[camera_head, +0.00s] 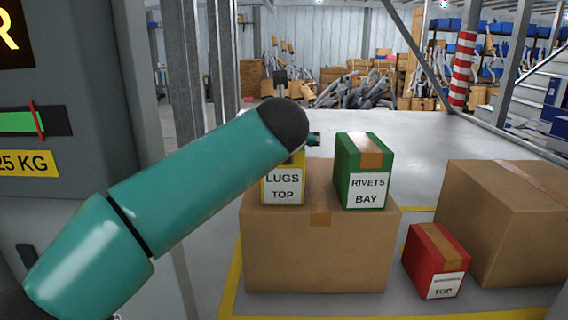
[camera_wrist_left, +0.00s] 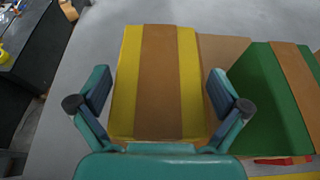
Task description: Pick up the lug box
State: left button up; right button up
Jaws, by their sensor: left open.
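The lug box (camera_head: 283,187) is yellow with a white label reading "LUGS TOP". It stands on a large cardboard box, and my left arm hides its upper part in the head view. In the left wrist view the lug box (camera_wrist_left: 188,75) shows from above, yellow with a brown tape strip. My left gripper (camera_wrist_left: 158,98) is open, with one finger on each side of the box's near part. I cannot tell whether the fingers touch it. In the head view the left gripper is mostly hidden behind my arm. My right gripper is in neither view.
A green box (camera_head: 365,175) labelled "RIVETS BAY" stands to the right on the same cardboard box (camera_head: 315,250). A red box (camera_head: 428,262) and another cardboard box (camera_head: 510,220) are on the floor at right. A grey machine (camera_head: 60,170) stands at left.

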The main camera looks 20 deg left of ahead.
pick_arm(q)
jog(key=shift+x, duration=0.95)
jog(key=shift+r, duration=0.1)
jog(key=shift+c, duration=0.3)
jog(key=c, duration=1.3)
jog(key=shift+r, duration=0.1)
jog(key=shift+c, duration=1)
